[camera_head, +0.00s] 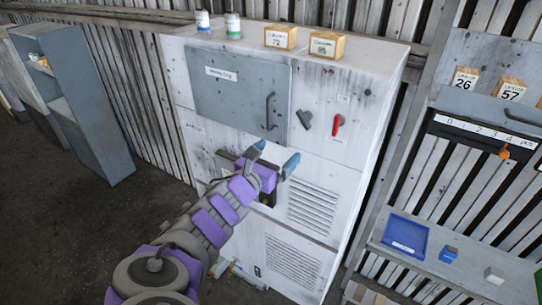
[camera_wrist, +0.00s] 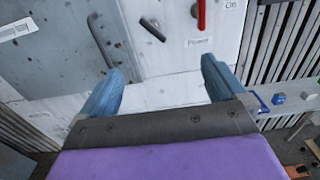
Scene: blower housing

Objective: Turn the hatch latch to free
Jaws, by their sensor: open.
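The white cabinet has a grey hatch (camera_head: 235,85) with a dark vertical bar handle (camera_head: 270,110). Just right of the hatch is a dark, slanted latch (camera_head: 305,119), which also shows in the wrist view (camera_wrist: 152,30) at the top middle. A red lever (camera_head: 336,125) stands to its right and shows in the wrist view (camera_wrist: 201,14). My gripper (camera_head: 274,157) is open and empty in front of the cabinet, below the hatch and latch in the picture. In the wrist view its blue fingers (camera_wrist: 160,72) are wide apart, with the latch beyond and above them, untouched.
Two small cans (camera_head: 233,25) and two numbered boxes (camera_head: 281,37) stand on the cabinet top. Vents (camera_head: 312,207) lie lower on its front. At right are a shelf with a blue tray (camera_head: 405,236) and a counter strip with an orange pointer (camera_head: 504,153). A grey-blue shelf unit (camera_head: 90,130) stands left.

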